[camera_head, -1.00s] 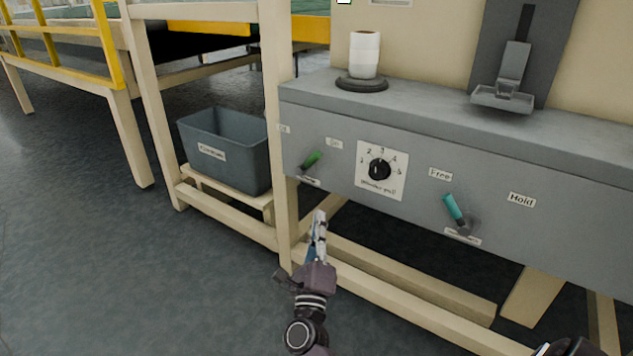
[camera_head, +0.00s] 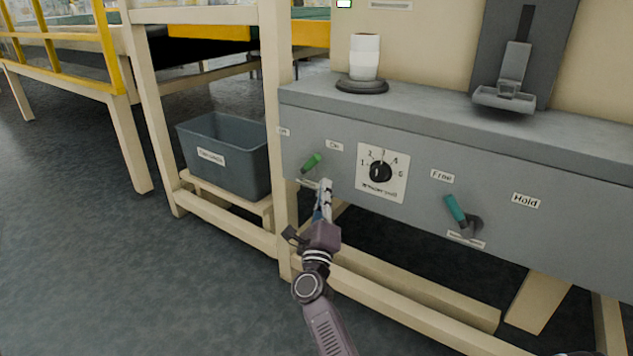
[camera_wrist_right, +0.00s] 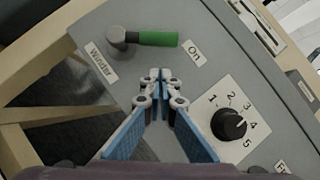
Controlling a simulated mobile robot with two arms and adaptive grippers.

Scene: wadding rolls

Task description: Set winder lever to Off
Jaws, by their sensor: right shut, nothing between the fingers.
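The winder lever (camera_head: 311,163) has a green handle on the left part of the grey panel (camera_head: 410,150). Its handle points up and right, toward the On label (camera_head: 335,146). An Off label (camera_head: 283,131) sits at the panel's left end. In the right wrist view the green lever (camera_wrist_right: 157,39) points at the On label (camera_wrist_right: 194,54), with the Winder label (camera_wrist_right: 102,63) by its pivot. My right gripper (camera_head: 327,182) is shut and empty, just below and right of the lever, apart from it. Its fingertips (camera_wrist_right: 160,74) show below the handle in the wrist view. My left gripper is not in view.
A numbered dial (camera_head: 380,172) is right of the lever. A white roll (camera_head: 364,57) stands on the ledge above. A grey bin (camera_head: 222,154) sits on the frame at left.

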